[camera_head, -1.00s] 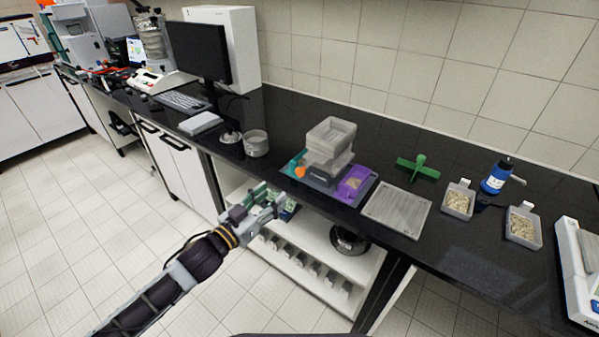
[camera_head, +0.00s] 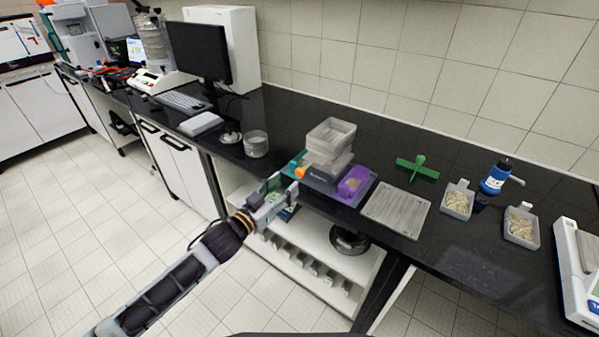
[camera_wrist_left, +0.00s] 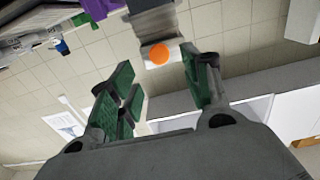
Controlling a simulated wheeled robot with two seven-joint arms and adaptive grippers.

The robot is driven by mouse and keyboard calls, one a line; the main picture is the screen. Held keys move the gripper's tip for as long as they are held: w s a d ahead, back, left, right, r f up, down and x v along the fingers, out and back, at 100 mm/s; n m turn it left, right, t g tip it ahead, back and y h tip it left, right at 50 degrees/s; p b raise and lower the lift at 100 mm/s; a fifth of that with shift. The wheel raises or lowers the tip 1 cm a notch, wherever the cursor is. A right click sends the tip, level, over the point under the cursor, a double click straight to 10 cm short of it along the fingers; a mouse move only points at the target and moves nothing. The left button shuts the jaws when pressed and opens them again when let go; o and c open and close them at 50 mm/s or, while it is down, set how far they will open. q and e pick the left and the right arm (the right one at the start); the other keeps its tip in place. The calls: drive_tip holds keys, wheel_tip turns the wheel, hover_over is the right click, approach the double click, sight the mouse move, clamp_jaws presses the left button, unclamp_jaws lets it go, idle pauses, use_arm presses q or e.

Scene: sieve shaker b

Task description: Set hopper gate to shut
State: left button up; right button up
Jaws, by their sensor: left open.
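The hopper (camera_head: 332,134) is a clear-grey open bin on a dark grey base at the middle of the bench. An orange knob (camera_head: 301,173), seemingly the gate's handle, sits low on its left front side. In the left wrist view the orange knob (camera_wrist_left: 160,53) shows on a pale block beyond the fingertips, between the two fingers in the picture. My left gripper (camera_head: 283,188) is open and empty, just left of and below the knob, apart from it. Its green-padded fingers (camera_wrist_left: 156,85) are spread wide. My right gripper is not in view.
A purple bin (camera_head: 354,182) stands right of the hopper base. A ribbed grey plate (camera_head: 397,209), a green cross-shaped piece (camera_head: 418,168) and grain scoops (camera_head: 458,201) lie further right. A round grey sieve (camera_head: 256,143) stands to the left. An open shelf is below the bench edge.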

sight(298, 173)
use_arm(q)
drive_tip(key=shift+p+x, duration=0.45)
drive_tip(key=shift+x, duration=3.65)
clamp_jaws()
